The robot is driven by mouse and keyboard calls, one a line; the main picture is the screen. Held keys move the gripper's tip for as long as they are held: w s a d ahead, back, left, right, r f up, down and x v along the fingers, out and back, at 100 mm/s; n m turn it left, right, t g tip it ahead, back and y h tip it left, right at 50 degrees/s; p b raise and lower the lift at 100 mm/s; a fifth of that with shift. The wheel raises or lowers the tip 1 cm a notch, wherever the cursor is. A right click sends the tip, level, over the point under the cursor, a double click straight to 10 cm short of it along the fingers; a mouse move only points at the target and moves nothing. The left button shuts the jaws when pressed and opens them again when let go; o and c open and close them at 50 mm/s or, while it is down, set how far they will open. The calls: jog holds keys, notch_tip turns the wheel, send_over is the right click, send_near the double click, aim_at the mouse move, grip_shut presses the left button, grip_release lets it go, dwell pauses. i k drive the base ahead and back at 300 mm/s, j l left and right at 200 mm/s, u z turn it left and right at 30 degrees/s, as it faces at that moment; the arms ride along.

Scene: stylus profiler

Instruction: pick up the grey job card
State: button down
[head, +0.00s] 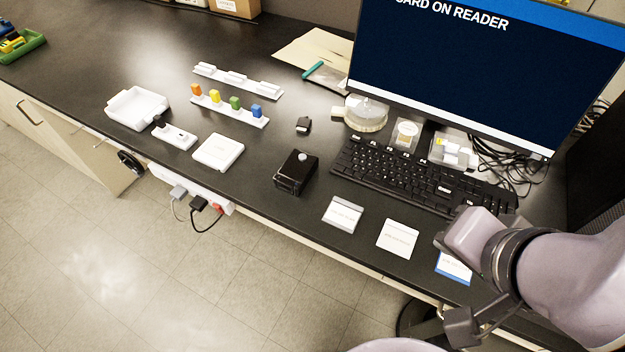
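A card with a grey band along its top edge (343,214) lies flat near the front edge of the black bench and looks like the grey job card. A paler card (398,238) lies to its right. A blue-edged card (455,268) lies further right, partly covered by my arm. My gripper end (468,237) is at the right, over the bench by the keyboard's right end and the blue-edged card. It is well to the right of the grey card and apart from it.
A black box with a round button (296,172) stands left of the grey card. The keyboard (420,175) and monitor (485,75) are behind the cards. White trays and coloured blocks (235,103) sit further left. The bench's front edge runs close in front of the cards.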

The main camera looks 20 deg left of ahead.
aim_at(342, 214)
jog(key=k+u, duration=0.1)
jog(key=u, duration=0.25)
jog(key=k+j+u, duration=0.15)
jog(key=u, duration=0.2)
jog(key=i+l+u, duration=0.2)
jog(key=i, duration=0.2)
